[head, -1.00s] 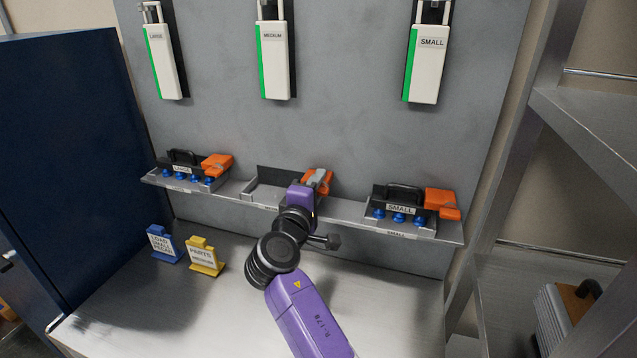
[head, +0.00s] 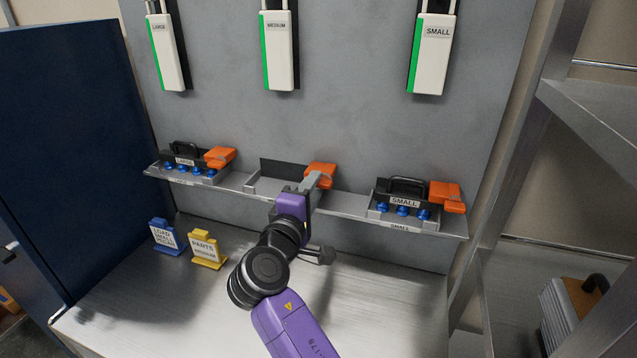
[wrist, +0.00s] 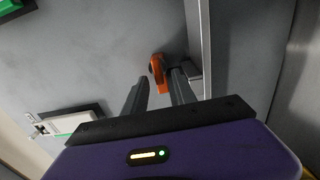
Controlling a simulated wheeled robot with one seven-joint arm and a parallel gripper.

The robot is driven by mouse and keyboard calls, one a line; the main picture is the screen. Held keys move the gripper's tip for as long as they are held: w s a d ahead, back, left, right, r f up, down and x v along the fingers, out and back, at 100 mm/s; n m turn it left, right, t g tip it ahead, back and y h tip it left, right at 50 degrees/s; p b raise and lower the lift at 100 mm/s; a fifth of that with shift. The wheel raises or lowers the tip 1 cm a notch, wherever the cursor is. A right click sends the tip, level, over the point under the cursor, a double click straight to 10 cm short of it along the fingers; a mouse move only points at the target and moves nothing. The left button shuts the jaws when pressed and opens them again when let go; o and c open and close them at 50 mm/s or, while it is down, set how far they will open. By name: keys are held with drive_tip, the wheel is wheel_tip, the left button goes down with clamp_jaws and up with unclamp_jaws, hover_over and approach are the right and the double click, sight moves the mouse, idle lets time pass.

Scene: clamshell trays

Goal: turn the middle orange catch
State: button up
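The middle orange catch (head: 321,169) is at the right end of the middle tray (head: 262,187) on the shelf. The tray looks empty, with a dark upright back. My gripper (head: 318,181) is just in front of the catch, its grey fingers overlapping the catch's lower part in the head view. In the wrist view the catch (wrist: 158,68) shows just past the fingertips of my gripper (wrist: 160,80). The fingers are apart and the catch lies between their lines. I cannot tell whether either finger touches it.
Left and right trays hold black units with blue knobs and their own orange catches (head: 220,157) (head: 446,195). White dispensers (head: 279,55) hang above. Blue (head: 163,238) and yellow (head: 206,250) signs stand on the left of the bench. A blue cabinet (head: 60,170) borders the left.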

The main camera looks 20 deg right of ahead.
drive_tip(key=v, duration=0.2)
drive_tip(key=shift+s+a, duration=0.15)
drive_tip(key=shift+s, duration=0.1)
